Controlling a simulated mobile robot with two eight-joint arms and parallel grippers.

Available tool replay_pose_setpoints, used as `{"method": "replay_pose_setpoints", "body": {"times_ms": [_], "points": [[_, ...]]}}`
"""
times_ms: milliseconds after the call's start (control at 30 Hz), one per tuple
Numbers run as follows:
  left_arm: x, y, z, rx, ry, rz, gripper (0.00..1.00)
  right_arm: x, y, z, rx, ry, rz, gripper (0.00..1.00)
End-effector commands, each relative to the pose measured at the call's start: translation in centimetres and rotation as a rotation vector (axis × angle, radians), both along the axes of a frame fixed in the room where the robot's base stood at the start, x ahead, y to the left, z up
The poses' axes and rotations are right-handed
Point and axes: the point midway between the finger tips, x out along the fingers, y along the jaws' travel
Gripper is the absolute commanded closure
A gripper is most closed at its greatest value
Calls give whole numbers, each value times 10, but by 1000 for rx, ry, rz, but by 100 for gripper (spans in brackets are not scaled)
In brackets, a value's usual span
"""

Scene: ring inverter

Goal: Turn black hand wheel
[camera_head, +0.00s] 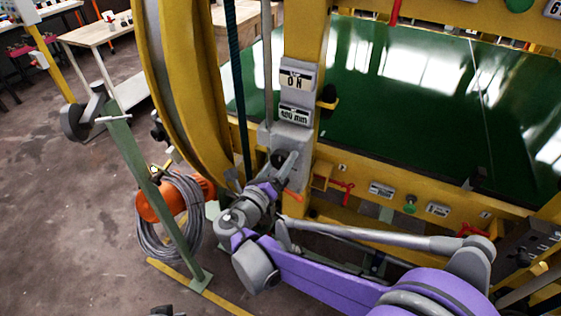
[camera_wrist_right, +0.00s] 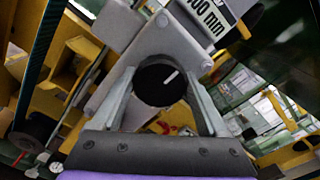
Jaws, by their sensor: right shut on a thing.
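The black hand wheel (camera_wrist_right: 156,86) is a round black knob with a white line on its face, pointing to the upper right in the right wrist view. It sits on a grey box of the yellow machine, below the "400 mm" label. My right gripper (camera_wrist_right: 161,98) has one finger on each side of the knob and is shut on it. In the head view the knob (camera_head: 278,157) is small and partly covered by my right gripper (camera_head: 286,165). My left gripper is in neither view.
The yellow frame (camera_head: 305,40) rises around the box, with a green glossy panel (camera_head: 400,85) behind. A dark green post (camera_head: 150,185) and an orange reel with coiled grey cable (camera_head: 180,205) stand left of my right arm. Open floor (camera_head: 80,230) lies farther left.

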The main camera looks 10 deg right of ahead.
Motion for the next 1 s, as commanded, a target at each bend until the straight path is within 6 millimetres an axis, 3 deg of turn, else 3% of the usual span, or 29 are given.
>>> {"method": "replay_pose_setpoints", "body": {"times_ms": [467, 1000], "points": [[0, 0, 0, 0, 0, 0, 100, 0, 0, 0, 95, -70, 1, 79], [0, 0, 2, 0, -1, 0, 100, 0, 0, 0, 483, -360, 1, 79]]}}
